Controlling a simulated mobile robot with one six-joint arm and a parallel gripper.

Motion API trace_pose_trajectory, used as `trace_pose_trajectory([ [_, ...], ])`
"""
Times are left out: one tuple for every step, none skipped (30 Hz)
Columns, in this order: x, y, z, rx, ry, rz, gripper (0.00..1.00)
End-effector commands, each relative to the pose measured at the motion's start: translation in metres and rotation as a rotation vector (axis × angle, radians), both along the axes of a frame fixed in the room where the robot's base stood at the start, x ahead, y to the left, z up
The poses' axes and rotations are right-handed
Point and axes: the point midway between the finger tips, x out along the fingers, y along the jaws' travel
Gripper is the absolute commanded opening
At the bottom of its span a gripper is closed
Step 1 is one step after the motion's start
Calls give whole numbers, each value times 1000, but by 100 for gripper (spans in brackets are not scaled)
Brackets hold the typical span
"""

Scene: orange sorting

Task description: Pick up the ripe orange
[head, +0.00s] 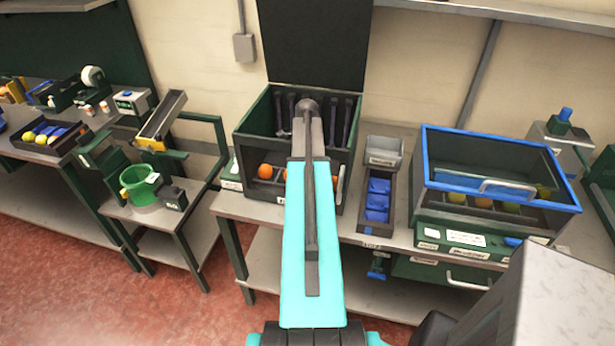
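Orange fruits (265,171) sit in the front of a dark green open box (252,135) on the middle table. Another orange fruit (335,182) shows to the right of my arm. My cyan arm crosses in front of the box and hides its middle. My gripper cannot be made out; the arm's far end overlaps the box's interior. A second case (428,180) with a blue-rimmed clear lid, on the right, holds an orange fruit (482,202) between yellow-green ones (456,197). Which orange is the ripe one cannot be told for certain.
A narrow tray with blue pieces (377,200) stands between the two boxes. A dark tray (68,147) with several round fruits is on the left table. A green cup (138,184) stands on a small stand. Red floor (170,310) is clear at lower left.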

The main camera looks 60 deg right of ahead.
Motion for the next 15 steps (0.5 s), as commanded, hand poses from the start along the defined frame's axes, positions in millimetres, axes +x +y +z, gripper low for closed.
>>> trace_pose_trajectory([
  [0,0,0,0,0,0,65],
  [0,0,0,0,0,0,65],
  [0,0,0,0,0,0,65],
  [0,0,0,0,0,0,65],
  [0,0,0,0,0,0,65],
  [0,0,0,0,0,-1,65],
  [0,0,0,0,0,-1,65],
  [0,0,0,0,0,-1,65],
  [0,0,0,0,0,-1,65],
  [0,0,0,0,0,-1,65],
  [0,0,0,0,0,-1,65],
  [-1,0,0,0,0,-1,65],
  [0,0,0,0,0,-1,65],
  [-1,0,0,0,0,-1,61],
  [-1,0,0,0,0,-1,55],
])
